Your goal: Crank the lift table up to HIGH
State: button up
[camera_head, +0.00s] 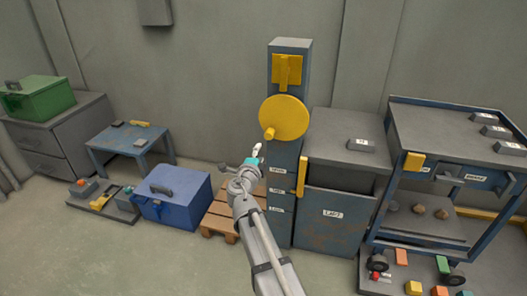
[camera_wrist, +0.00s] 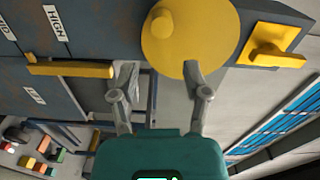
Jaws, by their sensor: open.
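The lift table (camera_head: 340,205), a grey-topped box labelled LIFT, stands beside a blue column (camera_head: 291,62). A yellow crank disc (camera_head: 285,112) with a stubby knob (camera_head: 268,134) is on the column; the knob is at the disc's lower left. The disc and knob (camera_wrist: 162,27) also show in the wrist view. Below are stacked labels; HIGH (camera_wrist: 57,23) is legible in the wrist view. A yellow upright bar (camera_head: 302,176) is beside the labels; its exact reading is unclear. My gripper (camera_head: 257,151) is open and empty, just below and left of the knob, apparently apart from it.
A yellow fixture (camera_head: 288,71) is above the disc. A blue-framed bench (camera_head: 449,127) stands right. A blue box (camera_head: 173,197), a wooden pallet (camera_head: 219,220), a small blue table (camera_head: 127,138) and a green case (camera_head: 39,98) on a grey cabinet are left. The front floor is partly clear.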

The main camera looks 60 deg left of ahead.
jog(key=shift+f, duration=0.5)
jog(key=c, duration=0.4)
jog(key=f+g, duration=0.1)
jog(key=f+n+g+b, duration=0.1)
jog(key=f+g, duration=0.1)
jog(key=shift+s+f, duration=0.2)
jog(key=shift+f, duration=0.1)
grip_shut()
jog(key=w+d+m+t+y+b, duration=0.1)
jog(key=w+d+m+y+b, duration=0.2)
jog(key=w+d+m+b, duration=0.1)
jog(key=shift+w+d+r+b, duration=0.25)
jog(key=shift+w+d+b, duration=0.3)
jog(key=shift+w+d, duration=0.85)
jog(key=shift+w+a, duration=0.1)
jog(key=shift+a, duration=0.05)
